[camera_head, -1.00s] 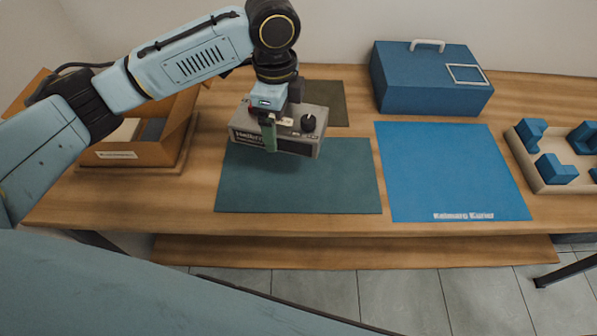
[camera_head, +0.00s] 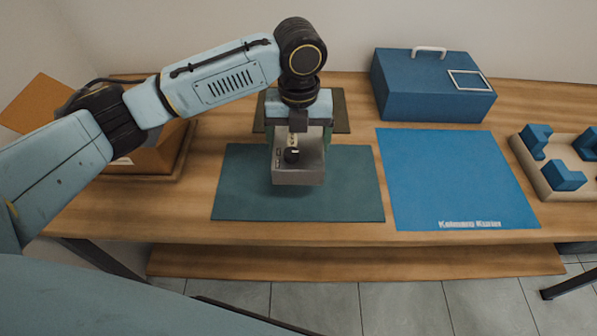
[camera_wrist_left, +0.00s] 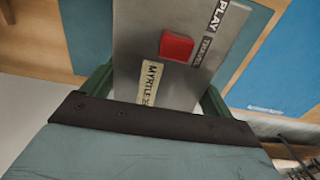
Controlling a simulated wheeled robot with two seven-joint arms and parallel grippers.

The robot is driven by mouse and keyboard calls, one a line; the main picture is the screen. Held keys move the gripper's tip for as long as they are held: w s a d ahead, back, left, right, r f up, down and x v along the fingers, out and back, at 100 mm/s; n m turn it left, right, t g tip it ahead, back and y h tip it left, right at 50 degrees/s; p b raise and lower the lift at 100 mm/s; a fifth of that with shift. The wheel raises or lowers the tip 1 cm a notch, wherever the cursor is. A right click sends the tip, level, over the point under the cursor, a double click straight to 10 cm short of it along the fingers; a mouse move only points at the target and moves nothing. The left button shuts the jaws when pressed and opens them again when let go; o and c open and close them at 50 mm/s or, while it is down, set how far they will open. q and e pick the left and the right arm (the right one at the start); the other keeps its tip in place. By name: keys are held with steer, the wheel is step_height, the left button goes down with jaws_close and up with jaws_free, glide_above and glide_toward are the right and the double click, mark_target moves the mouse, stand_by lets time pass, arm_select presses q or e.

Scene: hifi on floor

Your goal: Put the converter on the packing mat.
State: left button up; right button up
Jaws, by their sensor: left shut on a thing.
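The converter, a grey box with a black knob (camera_head: 298,175), is held in my left gripper (camera_head: 300,136) over the teal mat (camera_head: 352,195). Its narrow end faces the head camera; whether it touches the mat is unclear. In the left wrist view the converter (camera_wrist_left: 195,22) shows a red button, a "PLAY" label and a "MYRTLE" tag, between the green fingers. A blue mat with white "Kurier" lettering (camera_head: 450,180) lies bare to the right; which mat is the packing mat is not certain. My right gripper is not in view.
A blue case with a handle (camera_head: 435,95) stands behind the blue mat. A beige tray (camera_head: 545,178) with blue blocks is at the right. An open cardboard box (camera_head: 155,158) stands at the left, partly behind my arm. A dark olive mat (camera_head: 341,112) lies behind the converter.

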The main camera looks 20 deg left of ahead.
arm_select(q)
step_height(320, 180, down, 5)
steer(key=shift+r+b, duration=0.1)
steer(key=shift+b, duration=0.4)
steer(key=f, duration=0.3)
steer(key=shift+a+f+b, duration=0.2)
steer(key=shift+f+b, duration=0.2)
steer(key=shift+f, duration=0.1)
steer(key=shift+f, duration=0.15)
